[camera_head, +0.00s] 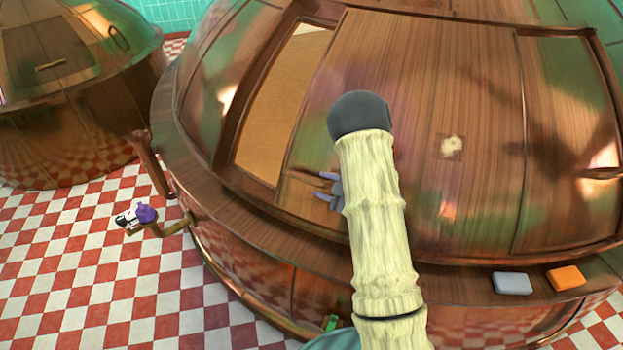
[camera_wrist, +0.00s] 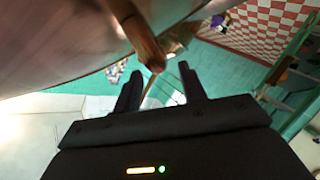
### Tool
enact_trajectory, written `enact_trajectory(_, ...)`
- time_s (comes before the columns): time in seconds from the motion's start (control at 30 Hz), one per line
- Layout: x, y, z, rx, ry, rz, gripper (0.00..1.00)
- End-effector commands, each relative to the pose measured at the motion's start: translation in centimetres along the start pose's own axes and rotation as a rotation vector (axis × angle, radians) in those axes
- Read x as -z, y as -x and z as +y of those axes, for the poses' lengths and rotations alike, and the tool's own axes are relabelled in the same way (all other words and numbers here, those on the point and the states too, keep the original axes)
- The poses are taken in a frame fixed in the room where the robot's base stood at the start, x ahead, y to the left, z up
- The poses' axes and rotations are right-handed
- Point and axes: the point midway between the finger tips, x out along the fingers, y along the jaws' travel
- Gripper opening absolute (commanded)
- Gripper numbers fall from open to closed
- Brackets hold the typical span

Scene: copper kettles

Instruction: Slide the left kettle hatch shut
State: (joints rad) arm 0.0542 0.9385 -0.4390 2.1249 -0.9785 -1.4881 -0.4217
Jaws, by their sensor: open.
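The large copper kettle (camera_head: 235,225) fills the middle of the head view. Its sliding hatch (camera_head: 440,90) stands partly open, with a tan gap (camera_head: 280,100) along its left side. My gripper (camera_head: 326,188) is at the lower left part of the hatch, largely hidden behind my pale forearm. In the wrist view my gripper (camera_wrist: 160,82) is open, its two dark fingers apart. A copper bar, apparently a handle (camera_wrist: 148,48), lies just beyond the fingertips, roughly in line with the space between them. I cannot tell whether they touch it.
A second copper kettle (camera_head: 70,130) stands at the far left, with a small handle (camera_head: 50,65) on its top panel. A grey block (camera_head: 512,283) and an orange block (camera_head: 565,278) lie on the rim. A purple object (camera_head: 146,213) is beside the kettle over checkered floor.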

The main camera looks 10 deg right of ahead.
Motion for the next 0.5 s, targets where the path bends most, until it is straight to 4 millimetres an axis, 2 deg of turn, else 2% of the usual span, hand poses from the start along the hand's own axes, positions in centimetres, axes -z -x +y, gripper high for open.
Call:
enact_trajectory(0.1,0.2,-2.1,0.0,0.004,0.001,0.001,0.41)
enact_trajectory(0.23,0.1,-4.0,0.0,0.002,0.001,0.001,0.41)
enact_trajectory(0.33,0.1,-4.9,0.0,0.002,0.001,0.001,0.41)
enact_trajectory(0.5,0.0,-5.3,0.0,0.000,-0.001,0.000,0.41)
